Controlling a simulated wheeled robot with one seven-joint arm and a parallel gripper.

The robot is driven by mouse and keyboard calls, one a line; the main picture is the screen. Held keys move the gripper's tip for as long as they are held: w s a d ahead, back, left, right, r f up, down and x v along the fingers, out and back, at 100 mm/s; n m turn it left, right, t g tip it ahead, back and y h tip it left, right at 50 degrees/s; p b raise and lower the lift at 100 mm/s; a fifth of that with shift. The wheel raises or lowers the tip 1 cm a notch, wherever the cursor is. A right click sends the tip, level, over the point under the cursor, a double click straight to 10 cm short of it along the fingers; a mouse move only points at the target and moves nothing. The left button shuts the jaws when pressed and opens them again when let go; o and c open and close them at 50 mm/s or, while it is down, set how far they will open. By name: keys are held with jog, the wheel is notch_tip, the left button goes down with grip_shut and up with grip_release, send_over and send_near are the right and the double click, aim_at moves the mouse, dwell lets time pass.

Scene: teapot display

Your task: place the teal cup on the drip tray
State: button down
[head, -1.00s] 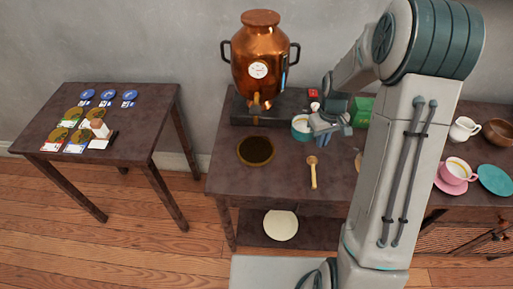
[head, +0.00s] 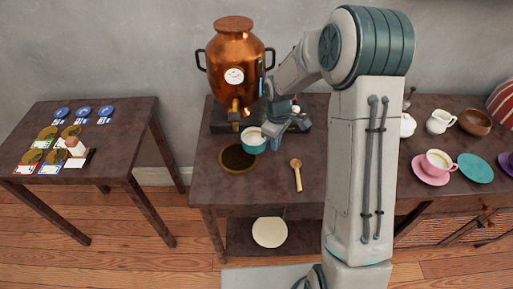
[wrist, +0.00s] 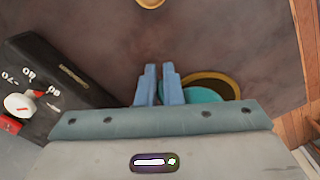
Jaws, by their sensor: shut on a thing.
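The teal cup (head: 253,146) is upright in the head view, with a pale rim and something yellowish inside. My gripper (head: 270,131) is shut on its right side; the fingertips are partly hidden by the arm. The drip tray (head: 232,161) is a round dark disc with a golden rim on the table. The cup overlaps its upper right edge in the picture; I cannot tell its height above it. In the wrist view, the teal cup (wrist: 203,94) is partly hidden behind my gripper (wrist: 159,68), with the tray's golden rim (wrist: 222,77) beyond it.
A copper urn (head: 234,65) with a tap stands on a dark base behind the cup; the dialled base (wrist: 70,112) is close to my gripper in the wrist view. A wooden scoop (head: 297,176) lies to the right. A pink cup and saucer (head: 432,168) stand farther right.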

aim_at(259, 141)
jog(key=a, duration=0.5)
jog(key=shift+w+a, duration=0.1)
jog(key=shift+a, duration=0.15)
jog(key=shift+a+f, duration=0.15)
jog(key=shift+f, duration=1.75)
jog(key=c, duration=1.6)
grip_release()
notch_tip(259, 141, up, 12)
jog(key=shift+s+d+r+m+t+p, duration=0.1)
jog(key=shift+s+d+r+m+t, duration=0.35)
jog(key=shift+s+d+r+m, duration=2.45)
jog(key=shift+s+d+r+m+t+p, duration=0.15)
jog(key=shift+s+d+r+m+t, duration=0.5)
jog(key=shift+s, duration=4.5)
jog(key=shift+s+d+r+m+t+p, duration=0.1)
jog(key=shift+s+d+r+m+t, duration=0.2)
jog(key=shift+s+d+r+m, duration=2.6)
